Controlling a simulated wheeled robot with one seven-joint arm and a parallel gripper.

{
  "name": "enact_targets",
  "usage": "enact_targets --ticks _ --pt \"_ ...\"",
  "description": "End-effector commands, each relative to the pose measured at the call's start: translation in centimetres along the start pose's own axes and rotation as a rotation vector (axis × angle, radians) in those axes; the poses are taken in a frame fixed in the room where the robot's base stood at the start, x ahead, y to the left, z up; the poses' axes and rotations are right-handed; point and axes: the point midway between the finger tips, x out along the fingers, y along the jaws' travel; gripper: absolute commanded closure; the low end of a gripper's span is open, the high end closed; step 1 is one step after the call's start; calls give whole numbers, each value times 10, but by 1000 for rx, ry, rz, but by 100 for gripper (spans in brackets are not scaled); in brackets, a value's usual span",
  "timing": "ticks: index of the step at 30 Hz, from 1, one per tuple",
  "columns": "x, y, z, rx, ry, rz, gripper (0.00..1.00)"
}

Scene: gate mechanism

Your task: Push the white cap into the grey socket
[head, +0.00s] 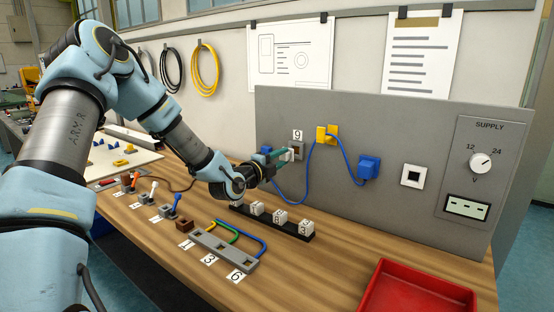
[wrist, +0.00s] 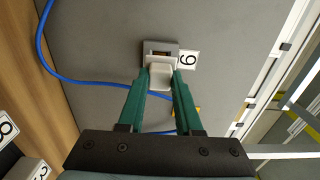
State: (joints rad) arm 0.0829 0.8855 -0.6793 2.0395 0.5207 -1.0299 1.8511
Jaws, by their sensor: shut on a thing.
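The white cap (wrist: 159,75) is held between the green fingertips of my gripper (wrist: 160,82), seen in the wrist view. The grey socket (wrist: 160,46) is on the upright grey panel, with a dark opening showing just beyond the cap. The cap overlaps the socket's near edge in this view; I cannot tell whether they touch. In the head view my gripper (head: 284,154) is at the left part of the panel, with the cap (head: 290,153) right beside the socket (head: 298,146). The fingers partly hide the cap there.
A label 9 (head: 297,135) is by the socket. A black rack (head: 272,223) with white numbered blocks stands below. A red tray (head: 420,290) is at front right.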

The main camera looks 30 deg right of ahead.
Motion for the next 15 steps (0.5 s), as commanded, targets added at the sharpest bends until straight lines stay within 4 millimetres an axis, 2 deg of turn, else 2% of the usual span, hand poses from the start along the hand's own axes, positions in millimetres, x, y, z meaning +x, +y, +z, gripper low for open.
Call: enact_targets --ticks 6,15 --pt "14 0 0 -1 0 0 100" --pt "21 1 0 1 0 0 100"
